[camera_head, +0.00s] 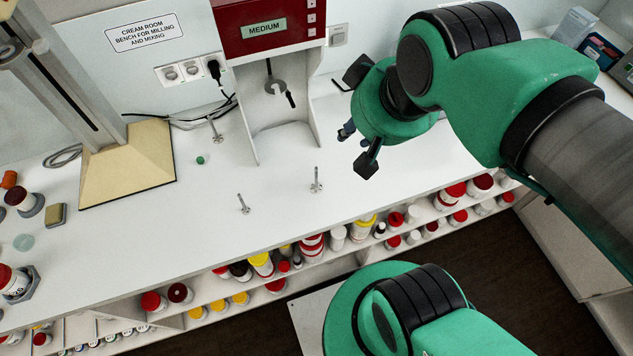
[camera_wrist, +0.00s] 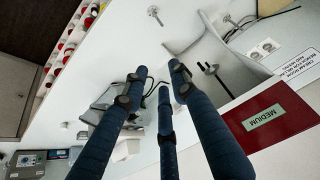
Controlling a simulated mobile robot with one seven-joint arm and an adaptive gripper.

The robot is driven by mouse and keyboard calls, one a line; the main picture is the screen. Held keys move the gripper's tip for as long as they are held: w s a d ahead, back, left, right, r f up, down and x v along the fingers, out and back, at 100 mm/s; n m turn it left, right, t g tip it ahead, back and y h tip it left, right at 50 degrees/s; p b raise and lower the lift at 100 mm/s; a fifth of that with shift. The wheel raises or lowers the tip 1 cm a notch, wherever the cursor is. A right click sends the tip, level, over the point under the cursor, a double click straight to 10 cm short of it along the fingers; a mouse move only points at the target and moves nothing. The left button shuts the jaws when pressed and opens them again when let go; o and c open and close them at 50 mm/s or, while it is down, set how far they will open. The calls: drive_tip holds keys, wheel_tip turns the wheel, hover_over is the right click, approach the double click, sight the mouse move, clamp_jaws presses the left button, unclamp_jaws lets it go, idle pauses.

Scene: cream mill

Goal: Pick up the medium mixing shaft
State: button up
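Three metal mixing shafts stand apart on the white bench in the head view: one at the front left (camera_head: 243,204), one at the front right (camera_head: 316,180) and one farther back (camera_head: 214,130). I cannot tell by sight which is the medium one. The wrist view shows one shaft (camera_wrist: 154,14) near its top edge and another (camera_wrist: 230,20) beside the machine. My gripper (camera_wrist: 155,80) has its dark blue fingers spread, with nothing between them. In the head view it is above the bench, right of the shafts and apart from them, its fingers partly hidden.
A red machine labelled MEDIUM (camera_head: 264,28) stands behind the shafts, with side walls and a hanging fork-like part (camera_head: 274,86). A beige-based stand (camera_head: 130,165) is at left. Red- and yellow-lidded jars (camera_head: 262,264) fill shelves below the bench front. The bench around the shafts is mostly clear.

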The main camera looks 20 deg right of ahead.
idle(0.3)
drive_tip(key=m+g+p, duration=0.4)
drive_tip(key=g+p, duration=0.2)
drive_tip(key=p, duration=0.4)
hover_over(316, 168)
wheel_tip(316, 168, down, 18)
drive_tip(key=shift+w+f, duration=0.1)
drive_tip(key=shift+f, duration=0.1)
drive_tip(key=shift+f, duration=0.1)
drive_tip(key=shift+f+b, duration=0.55)
drive_tip(key=shift+f, duration=3.6)
drive_tip(key=shift+f, duration=0.1)
